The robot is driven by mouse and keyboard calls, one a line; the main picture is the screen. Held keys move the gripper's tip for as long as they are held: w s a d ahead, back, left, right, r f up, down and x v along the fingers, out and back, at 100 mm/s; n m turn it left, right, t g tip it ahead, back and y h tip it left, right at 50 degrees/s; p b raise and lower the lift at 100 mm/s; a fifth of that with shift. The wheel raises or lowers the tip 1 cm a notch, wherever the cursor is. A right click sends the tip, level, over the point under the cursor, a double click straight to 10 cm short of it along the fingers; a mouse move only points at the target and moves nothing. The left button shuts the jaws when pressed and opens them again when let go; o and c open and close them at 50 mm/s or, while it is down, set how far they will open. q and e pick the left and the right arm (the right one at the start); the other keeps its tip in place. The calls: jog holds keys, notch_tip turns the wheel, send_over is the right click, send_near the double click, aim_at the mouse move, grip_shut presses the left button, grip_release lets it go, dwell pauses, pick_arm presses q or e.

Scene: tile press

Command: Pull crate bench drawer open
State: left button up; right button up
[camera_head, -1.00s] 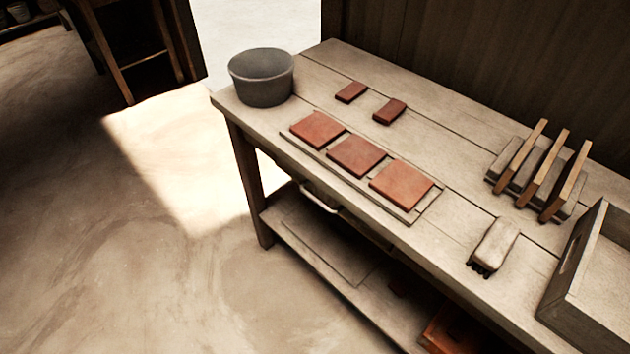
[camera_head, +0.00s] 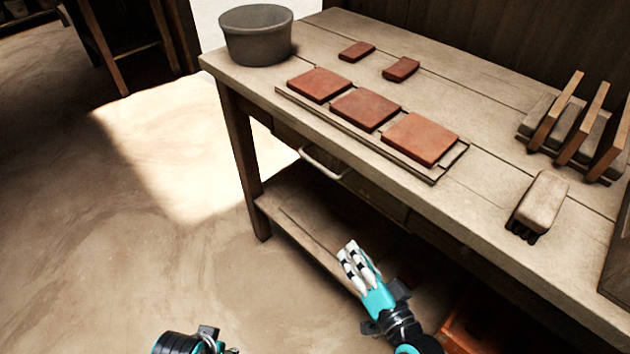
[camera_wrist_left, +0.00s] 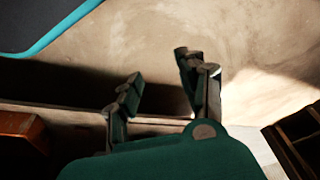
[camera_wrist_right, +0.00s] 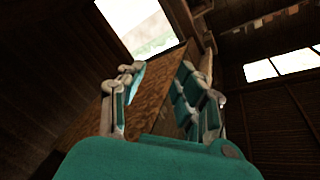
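The wooden bench (camera_head: 480,205) crosses the head view, with its drawer (camera_head: 375,195) under the front edge of the top. The drawer looks shut, its front about in line with the bench. Its pale curved handle (camera_head: 325,163) sticks out at the left. My right gripper (camera_head: 352,253) is below and slightly right of the handle, apart from it, fingers pointing up. In the right wrist view its fingers (camera_wrist_right: 160,75) are spread and empty. My left arm shows only at the bottom edge of the head view; in the left wrist view its fingers (camera_wrist_left: 163,72) are spread and empty.
A grey bucket (camera_head: 256,38), red tiles (camera_head: 365,110) on a board, a brush (camera_head: 540,203) and a rack (camera_head: 565,130) stand on the bench. A lower shelf (camera_head: 300,225) runs beneath, with an orange-red crate (camera_head: 462,325). The floor at left is clear.

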aim_at(315, 162)
notch_tip(315, 162, up, 10)
jog(key=s+a+m+t+y+b, duration=0.1)
jog(key=s+m+t+y+b, duration=0.1)
jog(key=t, duration=0.1)
pick_arm(q)
jog(key=v, duration=0.6)
pick_arm(e)
jog(key=x, duration=1.7)
jog(key=shift+w+a+f, duration=0.1)
jog(key=shift+w+a, duration=0.2)
pick_arm(q)
jog(key=shift+w+a+r, duration=0.1)
pick_arm(e)
grip_shut()
